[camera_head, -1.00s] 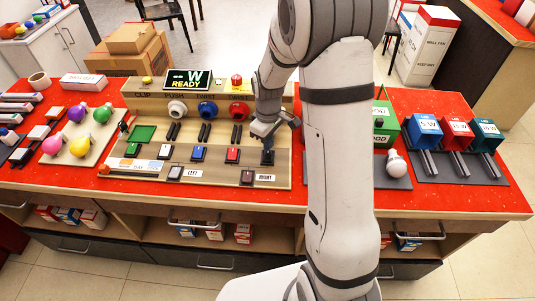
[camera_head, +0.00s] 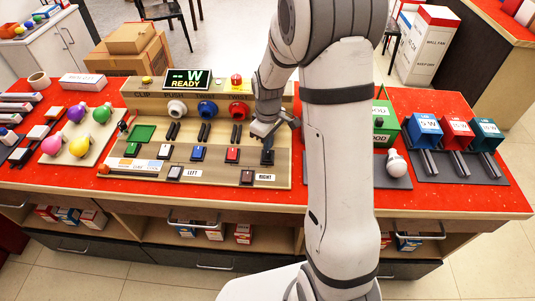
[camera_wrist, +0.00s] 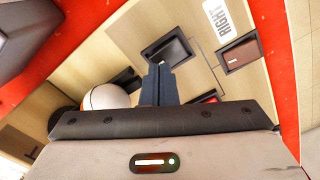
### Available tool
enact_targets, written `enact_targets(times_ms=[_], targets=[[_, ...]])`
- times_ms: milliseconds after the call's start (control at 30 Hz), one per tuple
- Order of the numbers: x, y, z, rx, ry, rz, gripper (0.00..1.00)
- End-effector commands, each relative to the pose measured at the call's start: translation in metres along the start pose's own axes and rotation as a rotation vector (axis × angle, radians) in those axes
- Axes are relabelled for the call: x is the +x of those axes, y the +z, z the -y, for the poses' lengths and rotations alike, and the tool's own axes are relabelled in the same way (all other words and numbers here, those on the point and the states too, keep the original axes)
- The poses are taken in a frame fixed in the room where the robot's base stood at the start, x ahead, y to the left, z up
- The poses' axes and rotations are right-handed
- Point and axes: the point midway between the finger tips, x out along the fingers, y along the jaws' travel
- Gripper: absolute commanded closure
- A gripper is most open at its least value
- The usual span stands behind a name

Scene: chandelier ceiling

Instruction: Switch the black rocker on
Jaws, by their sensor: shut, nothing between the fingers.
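The black rocker (camera_head: 267,157) sits at the right end of the row of coloured rockers on the wooden panel (camera_head: 215,178). In the wrist view the black rocker (camera_wrist: 172,50) is a dark square in a frame, partly covered at its lower edge by my finger tips. My gripper (camera_head: 269,143) is shut and empty, with its tips right over the rocker. The wrist view shows the two dark fingers (camera_wrist: 158,68) side by side. I cannot tell whether they touch the rocker or which way it is tilted.
The red rocker (camera_head: 232,155) and blue rocker (camera_head: 198,153) stand to the left. The brown RIGHT switch (camera_head: 247,177) is in front. A display (camera_head: 188,80) reads "W READY". A white bulb (camera_head: 396,164) lies on a dark mat to the right.

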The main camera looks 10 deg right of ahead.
Motion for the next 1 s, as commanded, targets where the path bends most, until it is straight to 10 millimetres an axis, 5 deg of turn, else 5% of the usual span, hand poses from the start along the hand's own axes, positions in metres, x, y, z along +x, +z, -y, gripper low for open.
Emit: enact_targets(times_ms=[1000], targets=[[0.016, 0.0, 0.001, -0.001, 0.0, 0.0, 1.0]])
